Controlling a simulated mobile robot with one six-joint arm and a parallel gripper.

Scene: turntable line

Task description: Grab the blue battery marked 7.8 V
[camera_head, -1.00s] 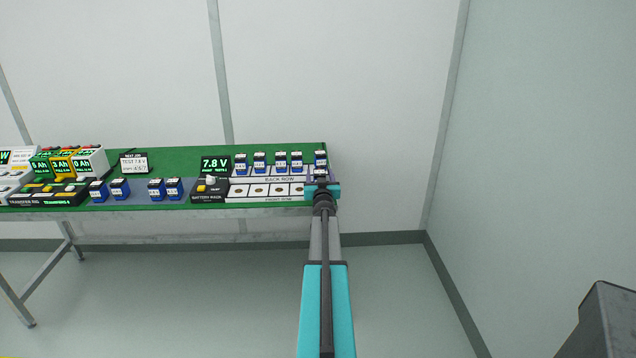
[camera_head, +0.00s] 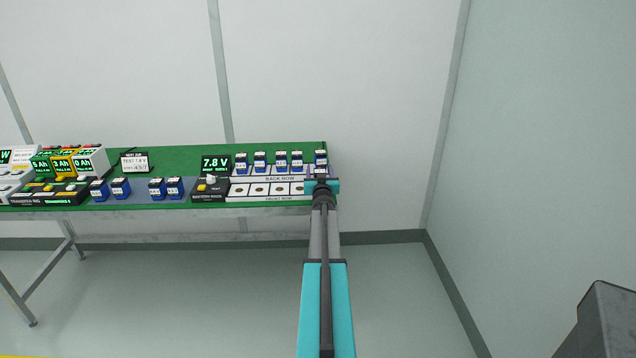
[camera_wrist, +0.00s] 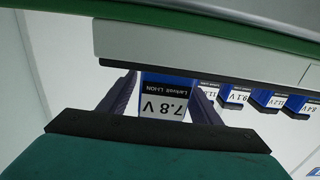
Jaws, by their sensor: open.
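The blue battery marked 7.8 V (camera_wrist: 166,79) stands at the right end of the back row, with a white label that reads upside down in the wrist view. In the head view the rightmost back-row battery (camera_head: 320,155) is partly hidden by my gripper (camera_head: 322,182). In the wrist view my gripper (camera_wrist: 163,88) is open, one finger on each side of the battery. I cannot tell whether either finger touches it.
Several other blue batteries (camera_head: 281,160) stand to its left along the back row. The front row (camera_head: 265,199) has empty places. A wall is at right.

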